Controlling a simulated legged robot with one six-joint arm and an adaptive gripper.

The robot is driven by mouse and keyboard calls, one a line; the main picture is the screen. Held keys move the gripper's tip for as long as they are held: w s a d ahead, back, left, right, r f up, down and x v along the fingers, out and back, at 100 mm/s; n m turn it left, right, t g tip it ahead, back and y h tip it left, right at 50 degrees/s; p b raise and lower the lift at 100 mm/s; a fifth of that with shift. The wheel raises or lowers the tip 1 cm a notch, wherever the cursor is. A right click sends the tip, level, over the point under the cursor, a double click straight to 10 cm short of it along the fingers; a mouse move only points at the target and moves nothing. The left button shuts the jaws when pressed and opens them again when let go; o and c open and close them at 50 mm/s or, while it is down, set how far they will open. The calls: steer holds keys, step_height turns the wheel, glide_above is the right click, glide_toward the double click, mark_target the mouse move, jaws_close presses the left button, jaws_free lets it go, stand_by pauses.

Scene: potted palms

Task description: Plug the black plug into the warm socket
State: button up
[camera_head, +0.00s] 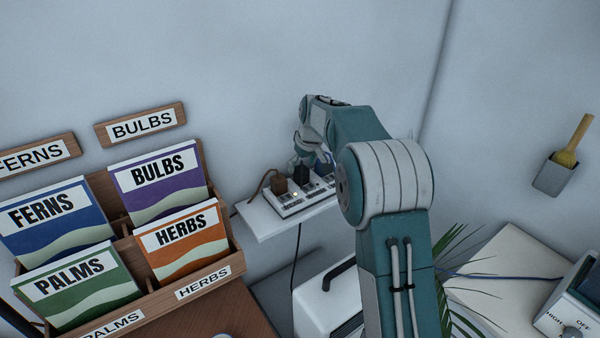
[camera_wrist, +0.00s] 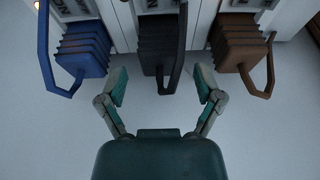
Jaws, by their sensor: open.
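The black plug (camera_wrist: 162,48) is ribbed, with a cable loop, and sits at the middle of a white socket strip (camera_head: 287,204). It also shows in the head view (camera_head: 302,173), partly under my gripper. In the wrist view my gripper (camera_wrist: 160,84) is open, one finger on each side of the black plug's near end, and not closed on it. A blue plug (camera_wrist: 84,48) is to its left and a brown plug (camera_wrist: 238,50) to its right. The strip's labels are cut off or too small to read, so I cannot tell which socket is the warm one.
The strip lies on a white wall shelf (camera_head: 256,222). A wooden rack (camera_head: 232,258) of seed packets stands at left. A white box with a dark handle (camera_head: 318,298) is below the shelf. Palm leaves (camera_head: 462,300) and a dial box (camera_head: 568,318) are at right.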

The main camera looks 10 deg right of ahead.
steer(key=v, duration=0.8)
steer(key=shift+r, duration=0.3)
steer(key=s+a+r+m+t, duration=0.1)
steer(key=s+r, duration=0.3)
steer(key=s, duration=0.6)
steer(key=s+r+m, duration=0.1)
steer(key=s+r, duration=0.2)
steer(key=s, duration=0.6)
steer(key=s+f+m, duration=0.1)
steer(key=s+f, duration=0.2)
steer(key=s, duration=0.7)
steer(key=s+f+m+t+h, duration=0.1)
steer(key=s+f, duration=0.2)
steer(key=s, duration=0.8)
steer(key=shift+f+m, duration=0.3)
steer(key=shift+a, duration=0.1)
